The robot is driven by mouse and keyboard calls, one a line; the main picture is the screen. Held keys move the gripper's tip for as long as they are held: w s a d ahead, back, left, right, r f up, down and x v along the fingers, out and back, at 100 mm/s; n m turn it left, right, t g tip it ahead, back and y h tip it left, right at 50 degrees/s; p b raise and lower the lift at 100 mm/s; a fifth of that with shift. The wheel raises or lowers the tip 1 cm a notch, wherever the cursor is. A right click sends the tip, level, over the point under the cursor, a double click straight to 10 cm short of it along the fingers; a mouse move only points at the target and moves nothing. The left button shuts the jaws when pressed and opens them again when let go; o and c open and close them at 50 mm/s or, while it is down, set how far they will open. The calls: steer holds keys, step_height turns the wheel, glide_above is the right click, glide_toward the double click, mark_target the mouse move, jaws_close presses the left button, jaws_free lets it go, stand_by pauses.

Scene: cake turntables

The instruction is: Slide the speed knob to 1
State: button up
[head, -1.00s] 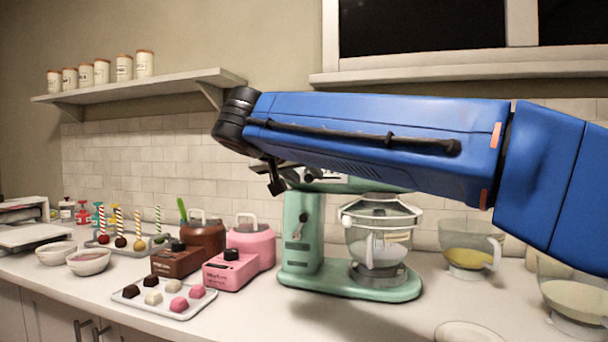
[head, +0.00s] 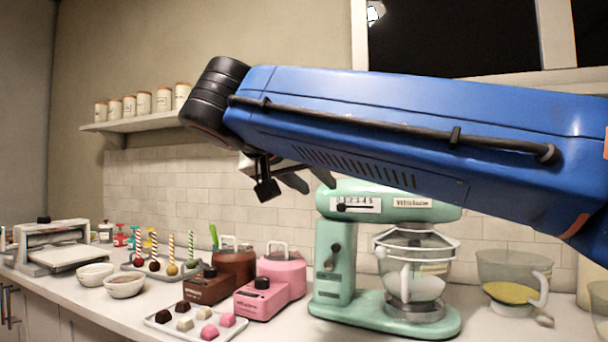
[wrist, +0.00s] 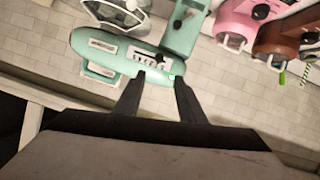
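The mint-green stand mixer (head: 440,210) stands on the counter. The speed scale (head: 362,203), marked from 0 to 5, is on its head. The small black speed knob (head: 342,207) sits near the low, left end of the scale; its exact mark is too small to tell. In the wrist view, where the mixer appears upside down, the knob (wrist: 160,58) lies just beyond the fingertips. My gripper (head: 308,183) is up and left of the scale in the head view. Its fingers are apart and empty, also in the wrist view (wrist: 160,78). It appears not to touch the mixer.
A black lever (head: 333,256) is on the mixer's column, below the scale. The glass bowl (head: 415,275) hangs under the mixer head. Pink (head: 280,275) and brown (head: 232,265) machines stand left of the mixer, with a tray of chocolates (head: 160,318) in front. A glass jug (head: 515,275) stands right.

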steer(key=shift+v, duration=2.05)
